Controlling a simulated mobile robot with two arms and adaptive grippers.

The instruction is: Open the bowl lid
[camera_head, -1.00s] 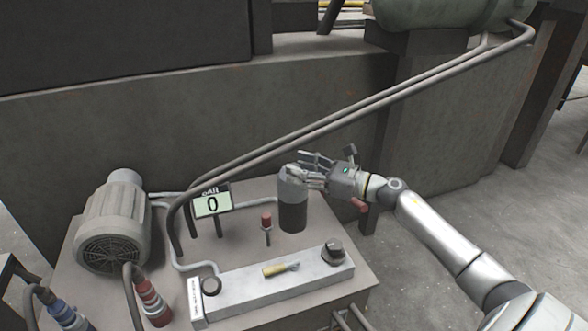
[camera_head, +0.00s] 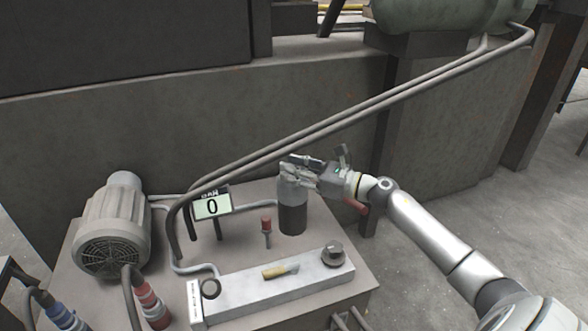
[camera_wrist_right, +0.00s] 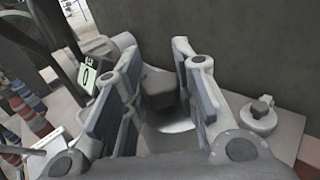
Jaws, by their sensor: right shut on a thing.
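The bowl is an upright cylinder with a dark lower part (camera_head: 292,219) and a lighter grey lid (camera_head: 291,193) on top. It stands on the grey machine box in the head view. My right gripper (camera_head: 300,172) reaches in from the right and is shut on the lid. In the right wrist view the gripper's fingers (camera_wrist_right: 155,95) stand on both sides of a dark block and a light grey rounded surface of the lid (camera_wrist_right: 172,125). The gripper hides part of the lid's top. My left gripper is not in view.
A display reading 0 (camera_head: 212,205) and a small red-topped part (camera_head: 266,226) stand left of the bowl. A metal block with knobs (camera_head: 272,287) lies in front. A motor (camera_head: 114,227) is at the left. Two long pipes (camera_head: 340,122) slope behind the gripper.

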